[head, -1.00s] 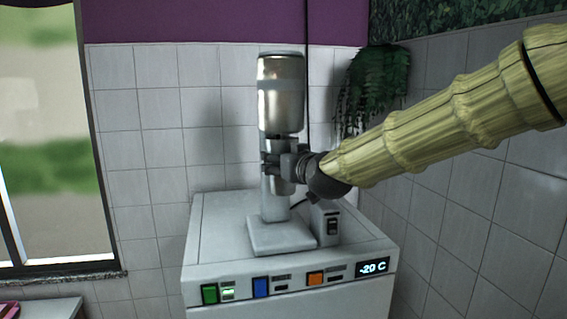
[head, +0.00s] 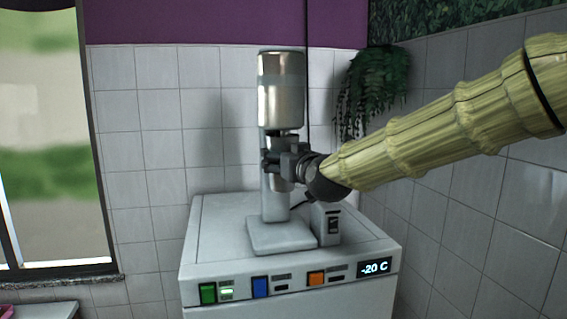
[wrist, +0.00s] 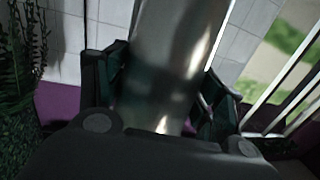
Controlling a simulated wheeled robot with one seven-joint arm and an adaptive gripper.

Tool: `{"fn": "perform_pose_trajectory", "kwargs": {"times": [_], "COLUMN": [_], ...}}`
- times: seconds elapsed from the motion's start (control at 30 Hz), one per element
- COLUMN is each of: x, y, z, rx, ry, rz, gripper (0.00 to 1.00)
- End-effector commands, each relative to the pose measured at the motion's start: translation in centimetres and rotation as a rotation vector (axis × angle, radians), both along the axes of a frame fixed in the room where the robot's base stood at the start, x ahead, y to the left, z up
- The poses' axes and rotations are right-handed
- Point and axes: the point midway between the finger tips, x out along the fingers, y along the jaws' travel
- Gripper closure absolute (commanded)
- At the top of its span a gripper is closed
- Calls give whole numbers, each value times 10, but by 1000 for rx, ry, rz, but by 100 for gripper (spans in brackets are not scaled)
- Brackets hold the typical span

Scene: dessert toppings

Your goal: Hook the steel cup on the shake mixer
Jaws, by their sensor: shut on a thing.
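The shake mixer (head: 281,233) stands upright on the white freezer, with a white base and post and a shiny metal motor head (head: 281,92) on top. The steel cup (head: 274,181) is upright in front of the post, just below the motor head. My gripper (head: 276,161) comes in from the right and is shut around the cup's side. In the wrist view the cup (wrist: 172,70) is a shiny cylinder between the dark jaws (wrist: 160,95). My jaws hide part of the cup, and I cannot tell whether its rim is hooked on the mixer.
The white freezer (head: 215,228) has coloured switches and a -20 C display on its front. A small switch box (head: 327,225) stands right of the mixer base. A hanging plant (head: 375,85) is on the wall behind my arm. A window (head: 50,150) is at left.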

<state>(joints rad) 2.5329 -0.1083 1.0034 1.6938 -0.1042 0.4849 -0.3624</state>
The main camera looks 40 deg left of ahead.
Motion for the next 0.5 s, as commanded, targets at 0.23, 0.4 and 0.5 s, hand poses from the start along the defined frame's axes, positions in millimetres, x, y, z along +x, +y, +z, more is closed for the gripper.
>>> {"fn": "perform_pose_trajectory", "kwargs": {"times": [0.23, 0.4, 0.5], "x": [0, 0, 0], "y": [0, 0, 0], "z": [3, 0, -2], "rx": [3, 2, 2], "ry": [-2, -2, -2], "rz": [-1, -1, -1], "gripper": [72, 72, 72]}}
